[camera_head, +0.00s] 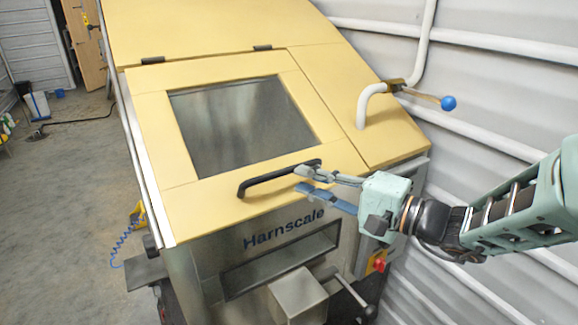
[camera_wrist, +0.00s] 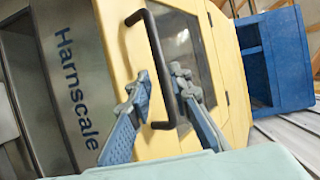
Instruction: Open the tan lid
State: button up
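The tan lid (camera_head: 180,203) lies shut on the sloping top of the machine, with a dark window (camera_head: 240,122) in it and hinges along its far edge. A black bar handle (camera_head: 262,180) is fixed near its front edge. My gripper (camera_head: 298,179) is at the handle's right end, its fingers apart. In the wrist view my gripper (camera_wrist: 160,76) has one finger on each side of the handle bar (camera_wrist: 154,45). Gaps show beside the bar, but whether either finger touches it I cannot tell.
The steel front marked Harnscale (camera_head: 284,229) has a slot and a protruding box (camera_head: 298,295) below the lid. A white pipe (camera_head: 362,105) and a blue-knobbed lever (camera_head: 447,103) stand at the right. A ribbed wall is close on the right; open floor lies left.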

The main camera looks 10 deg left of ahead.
aim_at(286, 173)
jog(key=x, duration=0.6)
jog(key=shift+w+a+p, duration=0.15)
jog(key=shift+a+p, duration=0.15)
jog(key=shift+p, duration=0.05)
grip_shut()
